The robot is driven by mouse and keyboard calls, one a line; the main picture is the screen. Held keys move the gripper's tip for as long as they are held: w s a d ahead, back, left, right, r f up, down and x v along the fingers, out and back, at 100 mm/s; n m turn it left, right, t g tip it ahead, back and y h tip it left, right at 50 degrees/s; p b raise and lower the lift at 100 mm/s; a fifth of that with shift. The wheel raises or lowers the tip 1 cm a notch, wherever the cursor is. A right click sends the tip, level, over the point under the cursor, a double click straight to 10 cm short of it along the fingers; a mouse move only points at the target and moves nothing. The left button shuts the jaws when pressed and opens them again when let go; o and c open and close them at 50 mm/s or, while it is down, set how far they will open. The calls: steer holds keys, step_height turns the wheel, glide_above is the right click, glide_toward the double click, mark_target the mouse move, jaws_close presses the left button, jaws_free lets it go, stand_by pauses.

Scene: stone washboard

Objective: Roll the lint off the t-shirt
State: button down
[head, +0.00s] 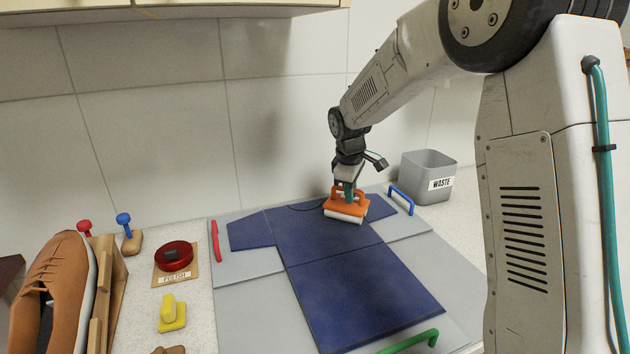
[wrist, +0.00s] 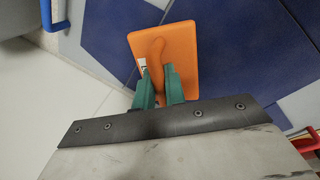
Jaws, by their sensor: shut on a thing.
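A dark blue t-shirt (head: 340,264) lies spread flat on a grey board (head: 244,298) with its sleeves out to the sides. It also shows in the wrist view (wrist: 236,62). An orange lint roller (head: 346,207) with a white roller underneath is at the far right part of the shirt, near the collar. My gripper (head: 347,190) is shut on its handle from above; the wrist view shows the green fingers (wrist: 160,84) around the orange handle (wrist: 157,52). I cannot tell whether the roller touches the cloth. No separate lint specks can be made out.
A grey waste bin (head: 425,176) stands at the back right. The board has red (head: 215,240), blue (head: 401,200) and green (head: 408,342) handles. A polish tin (head: 174,256), yellow-handled tool (head: 171,313), knobbed brush (head: 130,236) and brown shoe (head: 56,290) stand left. A wall closes the back.

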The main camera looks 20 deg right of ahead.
steer(key=shift+a+r, duration=0.15)
steer(key=shift+r, duration=3.85)
